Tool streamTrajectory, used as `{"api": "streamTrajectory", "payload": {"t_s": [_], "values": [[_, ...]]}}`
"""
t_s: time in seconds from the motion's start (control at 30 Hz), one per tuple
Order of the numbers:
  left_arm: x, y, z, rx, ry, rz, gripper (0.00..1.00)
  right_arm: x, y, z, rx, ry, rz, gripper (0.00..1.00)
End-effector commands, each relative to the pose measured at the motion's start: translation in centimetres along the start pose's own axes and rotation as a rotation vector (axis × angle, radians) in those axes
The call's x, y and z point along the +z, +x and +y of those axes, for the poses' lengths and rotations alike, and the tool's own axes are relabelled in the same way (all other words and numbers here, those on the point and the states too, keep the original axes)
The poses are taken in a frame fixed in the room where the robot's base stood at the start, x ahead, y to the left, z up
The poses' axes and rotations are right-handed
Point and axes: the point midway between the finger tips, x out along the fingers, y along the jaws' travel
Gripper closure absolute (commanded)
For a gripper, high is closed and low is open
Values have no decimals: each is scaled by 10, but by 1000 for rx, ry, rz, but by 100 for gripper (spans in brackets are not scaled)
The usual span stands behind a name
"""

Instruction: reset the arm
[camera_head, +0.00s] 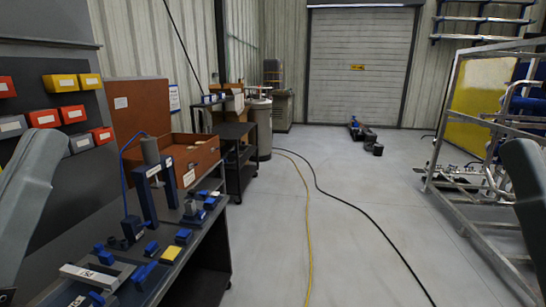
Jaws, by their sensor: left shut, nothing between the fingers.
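My left arm (28,190) comes in at the left edge as a grey link in front of the bench. Only a small dark part of my left gripper (7,296) seems to show at the lower left corner, cut off by the frame; it is shut and holds nothing. My right arm (528,195) shows as a grey link at the right edge. My right gripper is out of the picture.
A dark workbench (205,255) at the left bears blue fixtures and small parts. Red and yellow bins (60,83) hang above it. A metal pipe frame (450,120) stands at the right. Cables (308,215) cross the open floor.

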Motion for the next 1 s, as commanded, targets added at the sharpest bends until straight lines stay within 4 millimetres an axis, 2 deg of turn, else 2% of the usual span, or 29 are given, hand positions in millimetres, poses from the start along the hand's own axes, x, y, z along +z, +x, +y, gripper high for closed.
{"api": "streamTrajectory", "payload": {"t_s": [0.03, 0.27, 0.6, 0.7, 0.83, 1.0], "values": [[-29, 31, -3, -11, 11, 6, 100, -28, 30, 0, 0, 0, -1, 9], [-90, 97, -4, -14, 14, 5, 100, -91, 97, 0, 0, 0, 3, 9], [-203, 219, -5, -15, 15, 5, 100, -204, 219, 1, 0, 0, 3, 9], [-231, 250, -5, -16, 15, 4, 100, -233, 250, 1, 0, 0, 3, 9], [-254, 274, -5, -16, 15, 4, 100, -255, 274, 1, 0, 0, 3, 9], [-259, 280, -5, -16, 15, 4, 100, -260, 280, 1, 0, 0, 2, 9]]}}
